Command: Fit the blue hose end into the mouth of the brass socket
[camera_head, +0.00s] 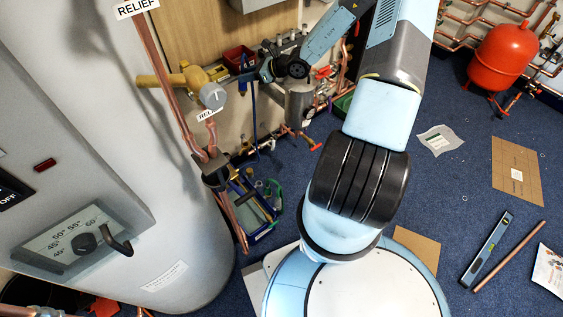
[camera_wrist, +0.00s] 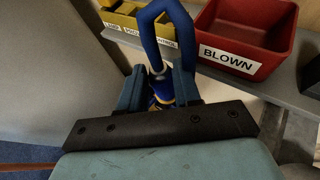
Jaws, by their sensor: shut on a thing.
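My gripper (camera_wrist: 158,88) is shut on the blue hose (camera_wrist: 151,32), close to its end. The hose rises from between the two fingers and bends over in a loop at the top of the wrist view. A pale metal collar shows on it at the fingers. Some blue and yellowish material shows low between the fingers, too small to tell apart. In the head view my gripper (camera_head: 264,73) is small and far off, beside the back panel, and the blue hose (camera_head: 254,112) hangs below it. I cannot make out the brass socket for certain in either view.
A red bin labelled BLOWN (camera_wrist: 247,32) and a yellow bin (camera_wrist: 127,18) stand on a grey shelf beyond the gripper. A large pale tank (camera_head: 110,150) fills the left, with copper pipes (camera_head: 170,75) and a yellow-handled valve (camera_head: 172,79). A toolbox (camera_head: 250,207) stands on the floor.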

